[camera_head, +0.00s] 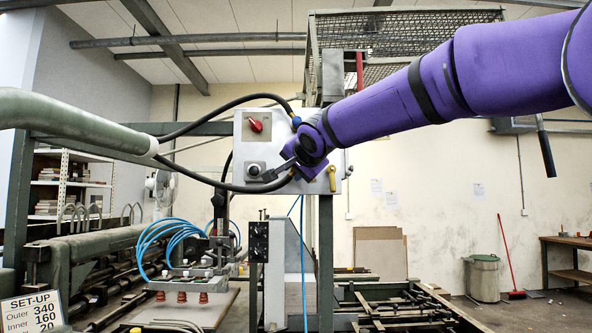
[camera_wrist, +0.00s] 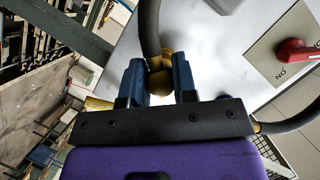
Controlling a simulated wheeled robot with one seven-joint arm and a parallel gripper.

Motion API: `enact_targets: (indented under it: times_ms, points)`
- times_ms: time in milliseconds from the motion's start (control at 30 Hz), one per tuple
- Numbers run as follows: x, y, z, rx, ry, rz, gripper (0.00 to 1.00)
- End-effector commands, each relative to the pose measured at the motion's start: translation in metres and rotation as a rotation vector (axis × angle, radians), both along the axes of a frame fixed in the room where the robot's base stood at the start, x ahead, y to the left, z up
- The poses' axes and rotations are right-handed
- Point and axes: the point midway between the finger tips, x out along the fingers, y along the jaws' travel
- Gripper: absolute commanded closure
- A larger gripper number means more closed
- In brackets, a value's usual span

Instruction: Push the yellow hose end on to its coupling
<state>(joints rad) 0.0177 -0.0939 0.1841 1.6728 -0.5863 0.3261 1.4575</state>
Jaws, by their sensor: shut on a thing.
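My gripper (camera_wrist: 157,75) is shut on the yellow hose end (camera_wrist: 160,83), which sits between its two blue fingers. The dark hose (camera_wrist: 149,25) runs up from it in the wrist view. In the head view my gripper (camera_head: 288,168) is at the front of the grey control box, where the lower black hose (camera_head: 235,188) arcs in from the left. My gripper and wrist hide the hose end's front there. The coupling cannot be made out, and I cannot tell whether the hose end touches it.
The control box (camera_head: 240,150) carries a red switch (camera_head: 256,125), also in the wrist view (camera_wrist: 295,50). An upper black hose (camera_head: 215,119) ends near a blue part (camera_head: 296,121) beside my wrist. A yellow part (camera_head: 332,178) is at the box's lower right. Blue tubes (camera_head: 160,232) hang below left.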

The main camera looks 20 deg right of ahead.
Motion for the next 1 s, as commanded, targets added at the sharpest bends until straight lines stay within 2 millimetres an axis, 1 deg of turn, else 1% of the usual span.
enact_targets:
  times_ms: [733, 767, 800, 867, 1000]
  points:
    - [0.011, -0.004, 0.000, -0.001, 0.000, 0.000, 0.95]
    - [0.011, -0.004, 0.000, -0.001, 0.000, 0.000, 0.67]
    - [0.011, -0.004, 0.000, -0.001, 0.000, 0.000, 0.58]
    - [0.011, -0.004, 0.000, -0.001, 0.000, 0.000, 0.44]
    - [0.011, -0.004, 0.000, 0.000, 0.000, 0.000, 0.44]
